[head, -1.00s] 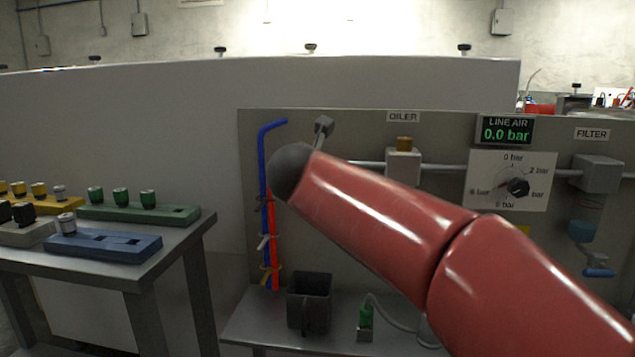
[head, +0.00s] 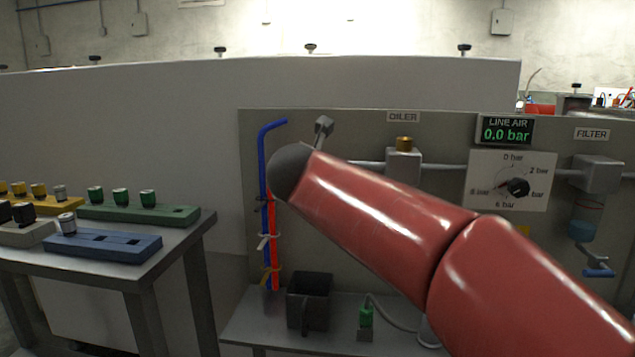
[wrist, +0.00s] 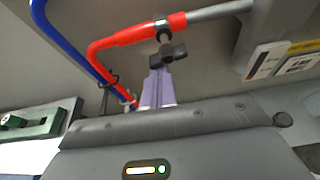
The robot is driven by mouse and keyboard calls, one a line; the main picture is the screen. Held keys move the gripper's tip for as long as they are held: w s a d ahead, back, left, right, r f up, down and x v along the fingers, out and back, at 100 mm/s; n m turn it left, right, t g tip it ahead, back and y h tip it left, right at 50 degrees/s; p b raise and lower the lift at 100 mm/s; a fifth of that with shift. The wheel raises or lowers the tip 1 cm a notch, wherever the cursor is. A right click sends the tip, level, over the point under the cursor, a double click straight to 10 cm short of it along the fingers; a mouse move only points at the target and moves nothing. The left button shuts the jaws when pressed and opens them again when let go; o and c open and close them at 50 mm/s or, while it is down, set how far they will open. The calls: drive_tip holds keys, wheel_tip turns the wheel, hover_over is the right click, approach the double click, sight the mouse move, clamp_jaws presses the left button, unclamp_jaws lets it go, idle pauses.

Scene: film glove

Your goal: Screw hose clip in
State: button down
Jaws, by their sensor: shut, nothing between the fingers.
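The hose clip (wrist: 163,29) is a dark band around the red hose (wrist: 125,37) in the wrist view, near the end of the hose where a grey metal pipe (wrist: 222,10) comes out. A dark winged screw (wrist: 167,55) hangs below the clip. My gripper (wrist: 158,76) is shut, its pale fingertips just below the winged screw. Whether they touch it I cannot tell. In the head view my red arm hides the gripper and the clip. The lower red hose (head: 272,225) shows there beside the blue pipe (head: 262,165).
The panel (head: 345,130) carries an oiler (head: 403,165), a pressure gauge (head: 508,182) and a filter (head: 597,174). A table with coloured blocks (head: 105,246) stands at left. A grey box (wrist: 262,55) hangs right of my fingers.

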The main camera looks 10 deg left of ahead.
drive_tip(key=shift+r, duration=0.25)
